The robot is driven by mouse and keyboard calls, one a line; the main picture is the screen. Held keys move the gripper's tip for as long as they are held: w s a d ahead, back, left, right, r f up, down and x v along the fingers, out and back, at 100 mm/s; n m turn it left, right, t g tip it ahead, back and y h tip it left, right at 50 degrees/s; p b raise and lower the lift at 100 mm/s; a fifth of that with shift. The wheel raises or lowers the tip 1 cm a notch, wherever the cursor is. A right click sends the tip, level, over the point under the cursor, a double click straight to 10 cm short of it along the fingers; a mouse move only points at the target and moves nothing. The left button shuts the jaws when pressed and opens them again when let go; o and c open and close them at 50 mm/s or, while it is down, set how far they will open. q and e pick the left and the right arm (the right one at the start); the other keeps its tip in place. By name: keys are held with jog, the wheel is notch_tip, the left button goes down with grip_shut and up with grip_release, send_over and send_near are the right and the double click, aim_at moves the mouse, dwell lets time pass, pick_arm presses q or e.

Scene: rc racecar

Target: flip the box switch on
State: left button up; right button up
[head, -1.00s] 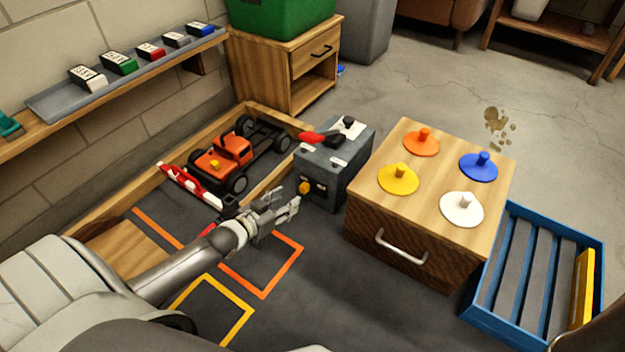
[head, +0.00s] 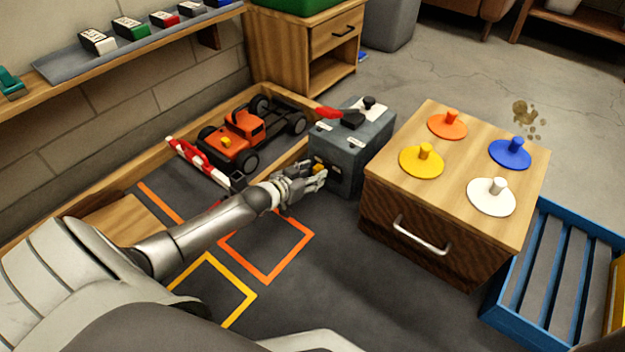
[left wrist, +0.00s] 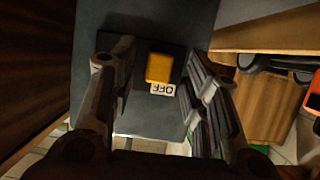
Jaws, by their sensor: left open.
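The grey switch box (head: 350,148) stands on the dark floor mat, left of the wooden cabinet. On its front face is a yellow switch (left wrist: 159,68) with a white "OFF" label (left wrist: 163,89) beside it in the left wrist view. In the head view the switch (head: 318,169) is partly hidden by my gripper. A red lever (head: 336,113) lies on the box top. My left gripper (head: 318,176) is open at the box's front. In the left wrist view its fingers (left wrist: 152,80) stand on both sides of the switch; contact cannot be told. My right gripper is not in view.
The wooden cabinet (head: 388,222) with coloured knobbed discs stands close to the box's right. An orange toy truck (head: 238,137) is behind the arm inside a low wooden frame. A blue slatted crate (head: 537,268) is at the right.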

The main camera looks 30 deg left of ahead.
pick_arm(q)
jog(key=shift+w+f, duration=0.15)
jog(key=shift+w, duration=0.25)
grip_shut()
jog(key=shift+d, duration=0.1)
